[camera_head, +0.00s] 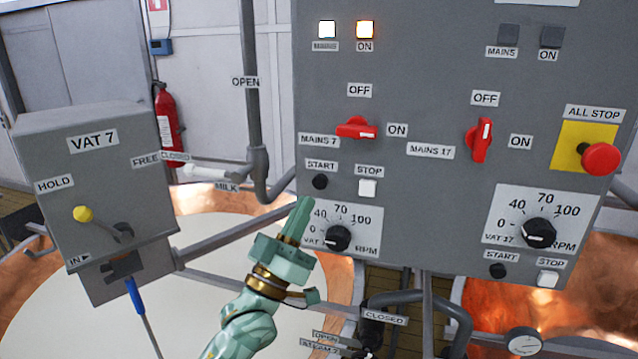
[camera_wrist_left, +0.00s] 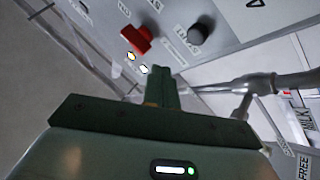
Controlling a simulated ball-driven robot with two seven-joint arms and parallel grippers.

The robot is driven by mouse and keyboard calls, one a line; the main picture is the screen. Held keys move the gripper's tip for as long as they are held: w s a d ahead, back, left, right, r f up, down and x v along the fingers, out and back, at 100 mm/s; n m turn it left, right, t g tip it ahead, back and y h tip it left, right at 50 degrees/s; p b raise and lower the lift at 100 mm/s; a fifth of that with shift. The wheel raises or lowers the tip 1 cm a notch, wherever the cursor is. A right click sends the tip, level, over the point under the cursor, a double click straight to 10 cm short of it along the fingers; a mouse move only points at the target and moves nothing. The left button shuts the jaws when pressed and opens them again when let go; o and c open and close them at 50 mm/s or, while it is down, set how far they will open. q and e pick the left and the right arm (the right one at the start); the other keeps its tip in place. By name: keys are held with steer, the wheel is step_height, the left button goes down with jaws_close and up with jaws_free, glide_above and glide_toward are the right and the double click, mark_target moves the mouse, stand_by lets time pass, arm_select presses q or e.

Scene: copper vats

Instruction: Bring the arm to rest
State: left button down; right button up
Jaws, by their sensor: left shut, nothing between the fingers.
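My left gripper (camera_head: 303,208) is shut and empty. Its arm comes up from the bottom of the head view, and the fingertips point up in front of the grey control panel (camera_head: 430,100), over the left edge of the left RPM dial plate (camera_head: 368,222). The closed fingers also show in the left wrist view (camera_wrist_left: 164,82). I cannot tell the exact gap between fingertips and panel. The red MAINS 7 switch (camera_head: 357,128) lies sideways toward ON, with two lit lamps above. The red MAINS 17 switch (camera_head: 482,140) stands upright toward OFF. My right gripper is not in view.
A grey VAT 7 box (camera_head: 95,185) with a yellow-tipped lever stands at left. Pipes (camera_head: 258,165) and a copper vat with pale liquid (camera_head: 75,305) lie around and below my arm. A red all-stop button (camera_head: 601,158) sits at the panel's right.

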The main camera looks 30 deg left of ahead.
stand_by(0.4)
